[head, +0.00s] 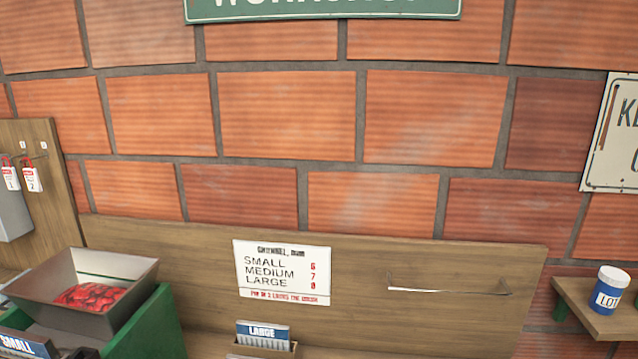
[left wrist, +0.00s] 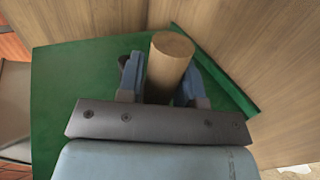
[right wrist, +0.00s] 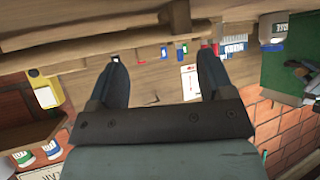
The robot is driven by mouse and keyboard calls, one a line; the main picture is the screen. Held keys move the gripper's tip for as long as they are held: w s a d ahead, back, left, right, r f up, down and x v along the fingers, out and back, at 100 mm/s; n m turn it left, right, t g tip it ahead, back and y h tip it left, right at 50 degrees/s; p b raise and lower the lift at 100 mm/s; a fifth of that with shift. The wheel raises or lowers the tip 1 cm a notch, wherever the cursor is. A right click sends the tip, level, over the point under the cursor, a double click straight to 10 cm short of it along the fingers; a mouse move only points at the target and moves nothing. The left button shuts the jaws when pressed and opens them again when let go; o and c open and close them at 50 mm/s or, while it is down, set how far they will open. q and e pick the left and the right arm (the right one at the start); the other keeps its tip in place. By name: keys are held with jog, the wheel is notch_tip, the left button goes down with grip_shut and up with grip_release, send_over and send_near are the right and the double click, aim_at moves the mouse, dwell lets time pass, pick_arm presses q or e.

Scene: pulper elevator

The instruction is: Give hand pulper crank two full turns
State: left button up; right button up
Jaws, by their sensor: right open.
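The pulper shows at lower left of the head view. It has a grey hopper (head: 130,272) with red cherries (head: 90,296) inside, on a green body (head: 152,328). In the left wrist view, the round wooden crank handle (left wrist: 170,58) stands between the fingers of my left gripper (left wrist: 160,85), in front of a green surface (left wrist: 75,75). The fingers lie close against both sides of the handle. The rest of the crank is hidden. My right gripper (right wrist: 160,65) is open with nothing between its fingers. Neither gripper shows in the head view.
A wooden board with a price sign (head: 283,272) and a wire hook (head: 450,290) runs along the brick wall. A LARGE card box (head: 262,345) stands below. A blue-and-white jar (head: 609,290) sits on a right-hand shelf (head: 575,295).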

pick_arm(q)
jog(key=o, duration=0.7)
jog(key=shift+w, duration=0.1)
jog(key=shift+c, duration=0.2)
jog(key=v, duration=1)
jog(key=s+d+f+m, duration=0.5)
jog(key=f+m, duration=0.3)
jog(key=m, duration=0.1)
jog(key=s+d+f+m+g+h, duration=0.1)
jog(key=s+d+f+m, duration=0.5)
jog(key=f+m, duration=0.2)
jog(key=shift+s+f+m, duration=0.2)
jog(key=shift+s+m, duration=0.15)
jog(key=shift+m, duration=0.55)
